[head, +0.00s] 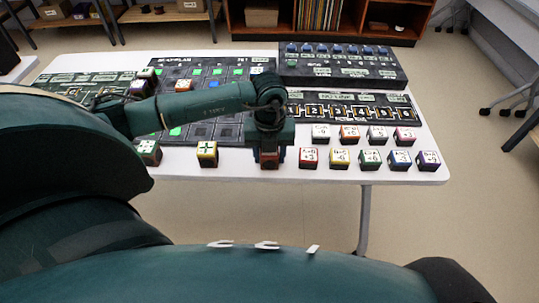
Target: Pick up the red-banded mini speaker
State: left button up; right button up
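Several small cube-shaped pieces with coloured bands and pale tops stand on the white table (446,172). A red-banded one (308,158) stands at the left end of the front right row. My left gripper (269,159) points down at the table's front edge, left of that cube. A small dark, reddish block (269,160) shows between its fingertips, its top hidden by the gripper. I cannot tell whether the fingers press on it or only stand around it. My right gripper is out of view.
Yellow (340,158), green (369,160), blue (399,160) and purple (428,160) cubes continue the row. A yellow cube (206,154) stands left of the gripper. Dark panels (345,75) cover the table's back. A shelf (400,18) stands behind.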

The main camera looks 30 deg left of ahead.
pick_arm(q)
jog(key=c, duration=0.6)
jog(key=shift+r, duration=0.1)
